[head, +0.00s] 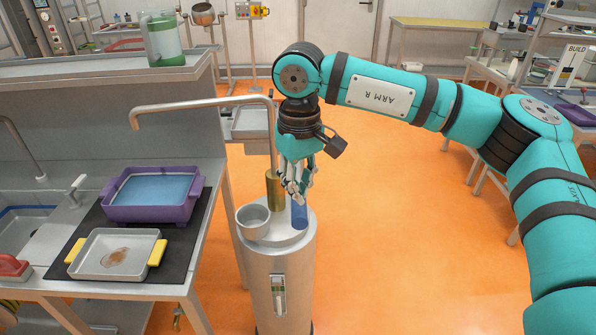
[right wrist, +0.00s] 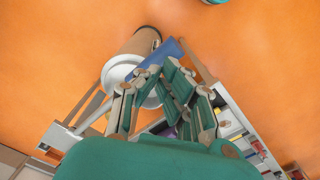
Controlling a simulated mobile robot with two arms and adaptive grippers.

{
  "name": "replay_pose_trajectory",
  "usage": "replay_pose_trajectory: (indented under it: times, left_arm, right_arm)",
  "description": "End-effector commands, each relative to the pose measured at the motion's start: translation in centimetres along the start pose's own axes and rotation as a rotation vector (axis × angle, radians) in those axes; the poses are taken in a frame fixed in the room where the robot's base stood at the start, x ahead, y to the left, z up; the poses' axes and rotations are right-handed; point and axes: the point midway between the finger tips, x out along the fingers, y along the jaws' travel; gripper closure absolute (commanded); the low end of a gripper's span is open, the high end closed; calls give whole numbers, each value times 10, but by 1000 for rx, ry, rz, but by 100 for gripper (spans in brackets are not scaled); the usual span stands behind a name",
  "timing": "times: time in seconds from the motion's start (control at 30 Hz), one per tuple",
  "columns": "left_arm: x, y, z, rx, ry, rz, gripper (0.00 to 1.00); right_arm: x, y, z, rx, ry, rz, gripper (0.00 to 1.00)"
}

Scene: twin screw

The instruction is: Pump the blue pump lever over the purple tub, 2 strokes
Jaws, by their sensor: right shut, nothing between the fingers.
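The blue pump lever (head: 299,215) sits on top of a grey cylindrical pump (head: 277,275), beside a brass fitting (head: 275,190). In the right wrist view the blue lever (right wrist: 170,47) shows just beyond the fingertips. My right gripper (head: 299,196) points down right at the lever; its fingers are shut and empty. Whether they touch the lever I cannot tell. The purple tub (head: 113,212) stands on the bench at left with blue liquid in it. The pump's spout (head: 205,104) reaches left, its end above the tub. My left gripper is out of view.
A metal cup (head: 253,222) sits on the pump top, left of the lever. A metal tray with yellow handles (head: 88,268) lies on the black mat (head: 200,215) in front of the tub. Orange floor (head: 400,240) right of the pump is clear.

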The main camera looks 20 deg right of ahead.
Motion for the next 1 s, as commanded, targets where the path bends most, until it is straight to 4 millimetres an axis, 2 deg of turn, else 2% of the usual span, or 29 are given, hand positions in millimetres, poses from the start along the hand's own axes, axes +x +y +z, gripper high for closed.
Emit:
replay_pose_trajectory:
  times: [0.27,1.0]
  left_arm:
    - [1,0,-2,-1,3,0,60]
    - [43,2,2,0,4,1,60]
  right_arm:
    - [2,0,0,0,0,0,100]
    - [54,0,0,0,0,0,100]
